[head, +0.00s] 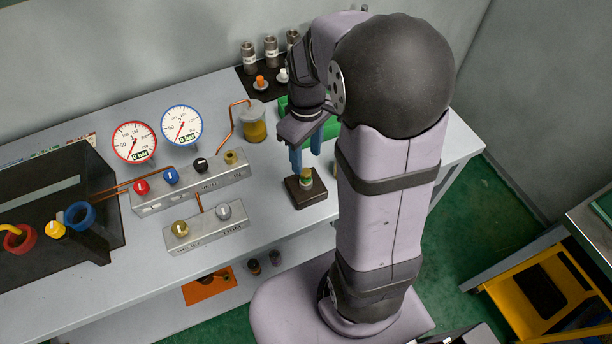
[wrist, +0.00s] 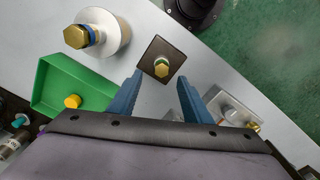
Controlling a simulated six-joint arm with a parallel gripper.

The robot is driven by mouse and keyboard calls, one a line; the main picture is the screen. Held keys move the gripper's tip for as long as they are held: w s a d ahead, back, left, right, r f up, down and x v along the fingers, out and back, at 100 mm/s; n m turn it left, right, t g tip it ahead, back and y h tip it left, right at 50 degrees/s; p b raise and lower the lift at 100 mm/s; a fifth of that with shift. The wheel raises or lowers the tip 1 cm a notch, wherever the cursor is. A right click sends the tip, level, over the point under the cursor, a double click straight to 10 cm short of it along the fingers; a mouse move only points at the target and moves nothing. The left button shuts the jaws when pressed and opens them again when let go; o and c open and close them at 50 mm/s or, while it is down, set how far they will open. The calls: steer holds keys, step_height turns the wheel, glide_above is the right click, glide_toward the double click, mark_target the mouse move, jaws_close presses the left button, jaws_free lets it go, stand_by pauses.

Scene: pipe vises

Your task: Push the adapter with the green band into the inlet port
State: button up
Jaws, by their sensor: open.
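The adapter with the green band (head: 306,174) is a small brass hex-topped fitting standing upright on a dark square block (head: 306,194). It also shows in the wrist view (wrist: 161,68), just beyond and between the fingertips. My gripper (head: 303,165) has blue fingers, open and pointing down over the adapter, holding nothing. In the wrist view my gripper (wrist: 160,82) shows a clear gap between its fingers. The inlet port (head: 231,157) is a brass fitting at the right end of the grey valve block (head: 190,182), near the "IN" label, left of my gripper.
A brass-topped fitting with a blue band (wrist: 78,37) stands on a pale round base. A green bin (wrist: 62,84) holds a yellow piece. A relief/trim block (head: 210,228) and an amber jar (head: 254,125) stand nearby. Two gauges and a dark open bin (head: 60,195) are further left.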

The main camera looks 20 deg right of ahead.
mark_target(306, 172)
steer(key=shift+f, duration=0.1)
steer(key=shift+f+p, duration=0.3)
steer(key=shift+f, duration=0.65)
steer(key=shift+s+a+f+p, duration=0.1)
steer(key=shift+s+f+p, duration=0.15)
steer(key=shift+f+p, duration=0.65)
steer(key=shift+f, duration=1.7)
jaws_close()
